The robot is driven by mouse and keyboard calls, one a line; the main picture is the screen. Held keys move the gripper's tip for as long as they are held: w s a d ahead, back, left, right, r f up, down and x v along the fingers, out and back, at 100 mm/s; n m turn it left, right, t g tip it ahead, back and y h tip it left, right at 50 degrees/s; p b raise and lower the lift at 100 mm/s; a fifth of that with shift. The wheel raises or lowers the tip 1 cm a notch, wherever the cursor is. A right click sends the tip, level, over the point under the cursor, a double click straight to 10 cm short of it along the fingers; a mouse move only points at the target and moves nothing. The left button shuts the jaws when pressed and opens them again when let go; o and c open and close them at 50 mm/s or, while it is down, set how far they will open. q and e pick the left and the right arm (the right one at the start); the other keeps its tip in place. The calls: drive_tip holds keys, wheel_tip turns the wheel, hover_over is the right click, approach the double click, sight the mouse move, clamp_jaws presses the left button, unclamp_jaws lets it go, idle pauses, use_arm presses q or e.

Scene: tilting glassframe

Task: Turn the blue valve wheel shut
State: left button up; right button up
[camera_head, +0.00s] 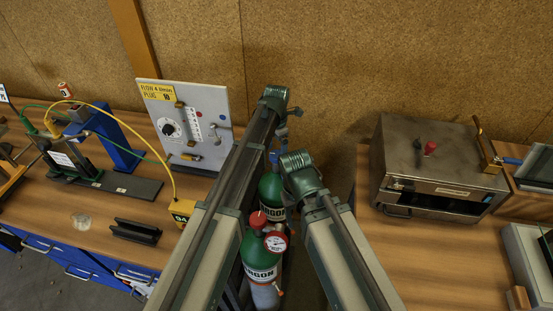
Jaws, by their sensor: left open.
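Two green gas cylinders marked ARGON stand between the benches. The rear cylinder (270,187) is partly covered by my arms. A small blue part (273,157) shows at its top and may be the blue valve wheel; it is too small and hidden to tell how it is turned. The front cylinder (259,250) has a red knob (258,220) and a round red-rimmed gauge (275,241). My left gripper (281,136) is open and hangs just above the rear cylinder's top, apparently empty. I cannot tell whether it touches the blue part. My right gripper is hidden behind its arm.
The left bench holds a white flow panel (190,120), a blue stand (118,145) with cables, and a black rail block (135,231). The right bench holds a metal oven (432,165). A cork-like wall (340,60) closes the back. The gap between benches is narrow.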

use_arm(q)
drive_tip(key=shift+f, duration=0.6)
use_arm(e)
drive_tip(key=shift+f, duration=0.55)
use_arm(q)
drive_tip(key=c, duration=1.4)
